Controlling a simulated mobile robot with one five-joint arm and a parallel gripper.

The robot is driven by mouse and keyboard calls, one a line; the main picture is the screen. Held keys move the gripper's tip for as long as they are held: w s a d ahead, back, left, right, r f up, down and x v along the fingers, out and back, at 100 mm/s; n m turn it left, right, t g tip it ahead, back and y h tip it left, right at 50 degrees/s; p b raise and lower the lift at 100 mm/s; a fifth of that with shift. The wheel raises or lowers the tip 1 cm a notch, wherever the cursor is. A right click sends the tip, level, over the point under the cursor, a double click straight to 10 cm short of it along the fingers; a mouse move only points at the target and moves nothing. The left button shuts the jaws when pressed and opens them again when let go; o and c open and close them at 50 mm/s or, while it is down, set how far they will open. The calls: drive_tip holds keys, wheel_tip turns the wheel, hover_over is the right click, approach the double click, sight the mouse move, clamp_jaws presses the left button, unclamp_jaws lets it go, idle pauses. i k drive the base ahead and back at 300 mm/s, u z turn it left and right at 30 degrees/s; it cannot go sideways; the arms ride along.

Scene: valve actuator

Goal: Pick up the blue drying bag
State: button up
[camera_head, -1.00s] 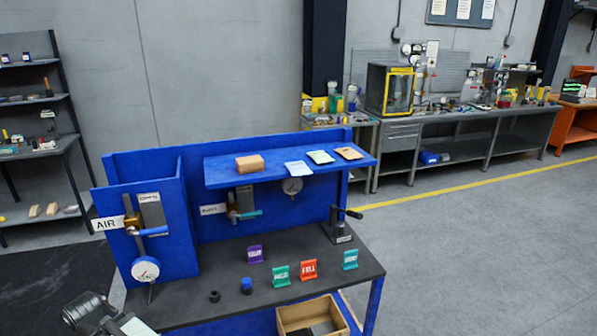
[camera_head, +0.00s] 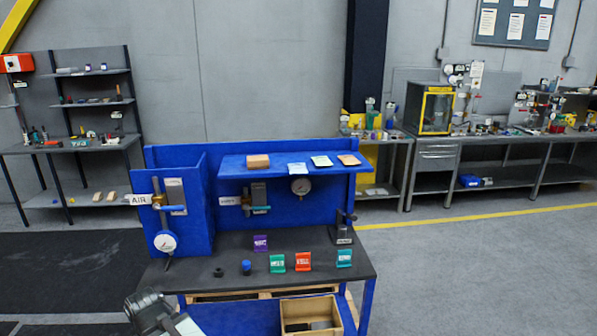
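The blue drying bag looks to be the small flat light-blue packet (camera_head: 298,169) on the blue upper shelf of the workbench. It lies left of a pale green packet (camera_head: 321,160) and an orange-brown packet (camera_head: 349,160), apart from both. Nothing covers it. Part of my arm shows at the lower left edge, well below and left of the shelf. My gripper's fingers cannot be made out, and nothing of mine touches the packet.
A brown block (camera_head: 258,161) sits left on the shelf (camera_head: 235,172). Below are a gauge (camera_head: 300,186), valves and a crank vise (camera_head: 343,232). The dark benchtop (camera_head: 215,250) carries coloured label stands and two small knobs. An open wooden box (camera_head: 310,308) sits underneath. Floor at right is clear.

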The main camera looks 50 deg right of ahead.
sight(297, 168)
drive_tip(key=u, duration=0.4)
drive_tip(key=i, duration=1)
drive_tip(key=z, duration=0.05)
